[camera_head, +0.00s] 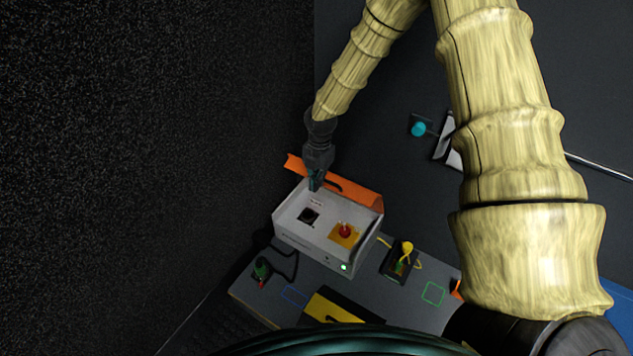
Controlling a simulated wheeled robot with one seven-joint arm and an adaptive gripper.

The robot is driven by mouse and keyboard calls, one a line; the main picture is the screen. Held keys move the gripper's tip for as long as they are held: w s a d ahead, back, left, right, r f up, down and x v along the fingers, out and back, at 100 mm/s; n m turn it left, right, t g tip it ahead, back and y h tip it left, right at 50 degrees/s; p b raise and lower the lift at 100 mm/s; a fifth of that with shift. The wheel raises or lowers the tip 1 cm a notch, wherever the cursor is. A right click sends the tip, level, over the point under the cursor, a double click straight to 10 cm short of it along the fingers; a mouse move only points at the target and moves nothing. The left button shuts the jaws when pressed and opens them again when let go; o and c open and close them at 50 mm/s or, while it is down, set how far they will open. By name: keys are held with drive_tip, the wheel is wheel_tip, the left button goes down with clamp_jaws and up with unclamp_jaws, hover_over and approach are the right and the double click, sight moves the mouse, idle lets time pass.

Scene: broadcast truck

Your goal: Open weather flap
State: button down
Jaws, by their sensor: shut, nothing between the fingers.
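The orange weather flap (358,193) stands raised along the back edge of a white control box (305,241). A dark handle-like strip shows on its near face. The box's top panel is exposed, with a black square switch (309,216) and a red button (345,230) on a yellow plate. My gripper (314,185) is shut and empty. It points down over the back left part of the box, in front of the flap. I cannot tell whether it touches the flap or the panel.
The box stands on a grey bench (385,303). A yellow-knobbed device (401,258) is to its right, a green-and-red item (262,270) to its left. A yellow-and-black case (338,308) lies in front. A dark wall rises on the left.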

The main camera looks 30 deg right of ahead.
drive_tip(key=shift+g+y, duration=0.4)
drive_tip(key=shift+y, duration=0.4)
drive_tip(key=shift+w+d+r+p, duration=0.55)
drive_tip(key=shift+d+r+p, duration=0.1)
drive_tip(key=shift+d+p, duration=0.2)
drive_tip(key=shift+w+d+r+p, duration=0.6)
drive_tip(key=shift+d+p, duration=0.1)
drive_tip(key=shift+d, duration=0.2)
drive_tip(key=shift+y, duration=0.4)
drive_tip(key=d, duration=0.1)
drive_tip(key=w+d+r, duration=0.1)
drive_tip(key=d, duration=0.1)
drive_tip(key=w+d+r, duration=0.1)
drive_tip(key=shift+w+d+p, duration=0.25)
drive_tip(key=shift+d+p, duration=0.05)
drive_tip(key=shift+d, duration=0.05)
drive_tip(key=shift+g, duration=0.3)
drive_tip(key=shift+r, duration=0.15)
wheel_tip(320, 180, up, 10)
